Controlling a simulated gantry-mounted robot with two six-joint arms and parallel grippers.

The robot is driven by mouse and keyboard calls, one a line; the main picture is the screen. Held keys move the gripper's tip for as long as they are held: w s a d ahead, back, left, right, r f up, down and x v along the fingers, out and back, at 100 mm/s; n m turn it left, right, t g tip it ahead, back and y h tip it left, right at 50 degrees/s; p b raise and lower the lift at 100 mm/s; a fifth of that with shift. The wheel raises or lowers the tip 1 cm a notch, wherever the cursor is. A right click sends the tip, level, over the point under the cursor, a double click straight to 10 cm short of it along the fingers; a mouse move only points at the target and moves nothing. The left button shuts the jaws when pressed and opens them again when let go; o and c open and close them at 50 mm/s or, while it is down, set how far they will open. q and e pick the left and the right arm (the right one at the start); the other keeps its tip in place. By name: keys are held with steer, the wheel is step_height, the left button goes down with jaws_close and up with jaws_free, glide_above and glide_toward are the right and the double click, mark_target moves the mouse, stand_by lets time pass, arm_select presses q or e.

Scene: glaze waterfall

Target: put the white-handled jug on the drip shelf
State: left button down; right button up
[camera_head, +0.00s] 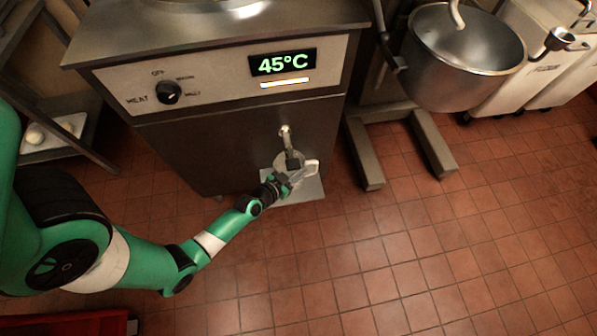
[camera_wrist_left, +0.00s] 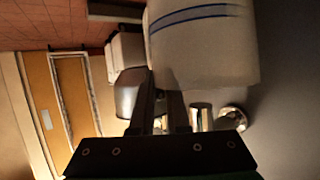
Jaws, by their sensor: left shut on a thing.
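The white-handled jug (camera_head: 308,172) is in front of the steel machine, under its spout (camera_head: 285,135) and over the drip shelf (camera_head: 308,190). I cannot tell whether the jug rests on the shelf or hangs just above it. My left gripper (camera_head: 286,181) is shut on the jug and partly hides it in the head view. In the left wrist view the jug (camera_wrist_left: 207,45) is a pale body with a blue stripe, just beyond my fingers (camera_wrist_left: 160,100). The exact grip point is dark there. My right gripper is not in view.
The machine's front (camera_head: 215,145) stands close behind the jug, with a dial (camera_head: 169,92) and a display (camera_head: 283,62) reading 45°C. A steel mixing bowl (camera_head: 463,60) on a stand is at the right. The tiled floor (camera_head: 400,250) in front is clear.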

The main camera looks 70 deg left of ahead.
arm_select(q)
steer(key=shift+w+a+f+b, duration=0.1)
steer(key=shift+w+f+b, duration=0.15)
steer(key=shift+f+b, duration=0.5)
steer(key=shift+s, duration=0.3)
steer(key=c, duration=1.3)
jaws_free()
steer(key=shift+s, duration=0.1)
steer(key=o, duration=0.4)
steer(key=v, duration=1.2)
